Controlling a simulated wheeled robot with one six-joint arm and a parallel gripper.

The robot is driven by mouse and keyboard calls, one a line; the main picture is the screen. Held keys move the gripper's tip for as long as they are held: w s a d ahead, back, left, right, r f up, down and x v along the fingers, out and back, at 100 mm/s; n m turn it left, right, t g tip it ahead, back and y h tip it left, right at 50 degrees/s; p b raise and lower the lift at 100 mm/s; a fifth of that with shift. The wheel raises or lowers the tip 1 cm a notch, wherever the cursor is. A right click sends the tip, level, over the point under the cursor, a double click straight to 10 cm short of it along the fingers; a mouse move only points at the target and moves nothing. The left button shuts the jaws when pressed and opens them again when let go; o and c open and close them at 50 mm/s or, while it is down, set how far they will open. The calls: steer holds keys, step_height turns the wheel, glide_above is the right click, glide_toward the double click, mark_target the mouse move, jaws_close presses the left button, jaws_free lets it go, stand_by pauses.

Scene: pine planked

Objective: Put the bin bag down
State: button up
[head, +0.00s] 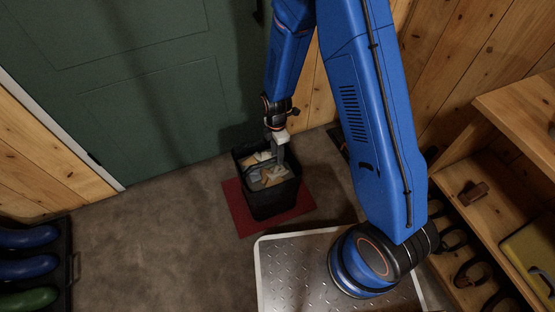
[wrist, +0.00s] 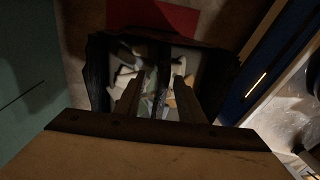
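The bin bag (head: 272,200) is black, open-topped and full of pale and brown rubbish. In the head view it appears to stand upright on a red mat (head: 238,208) near the green door. My gripper (head: 277,152) points down over its opening. In the wrist view the bag's dark rim (wrist: 98,75) surrounds my gripper's two fingers (wrist: 156,90). The fingers are apart, with a dark strap (wrist: 163,75) running between them and gaps showing on both sides of it. Whether the fingertips touch the rubbish is hard to tell.
A green door (head: 140,90) is behind the mat. A rack with blue and green items (head: 28,265) stands at the lower left. A wooden shelf unit (head: 500,190) stands at the right. Grey floor (head: 160,235) left of the mat is clear.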

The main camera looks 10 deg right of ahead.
step_height(320, 180, up, 6)
steer(key=shift+w, duration=0.4)
steer(key=shift+r, duration=0.15)
steer(key=s+d+r+m+t, duration=0.1)
steer(key=s+d+r+m, duration=0.2)
steer(key=r, duration=0.5)
steer(key=s+d+r+m+t, duration=0.1)
steer(key=d+r+m, duration=0.35)
steer(key=r, duration=0.35)
steer(key=s+d+r+m+t, duration=0.1)
steer(key=s+d+r+m, duration=0.15)
steer(key=d+r, duration=0.45)
steer(key=s+d+r+m+t, duration=0.1)
steer(key=s+d+r+m, duration=0.2)
steer(key=s+r+m, duration=0.2)
steer(key=s+d+r+m+t, duration=0.2)
steer(key=s+d+r+m, duration=0.2)
steer(key=s, duration=0.8)
step_height(320, 180, up, 4)
steer(key=shift+r+m, duration=0.1)
steer(key=shift+m, duration=1.1)
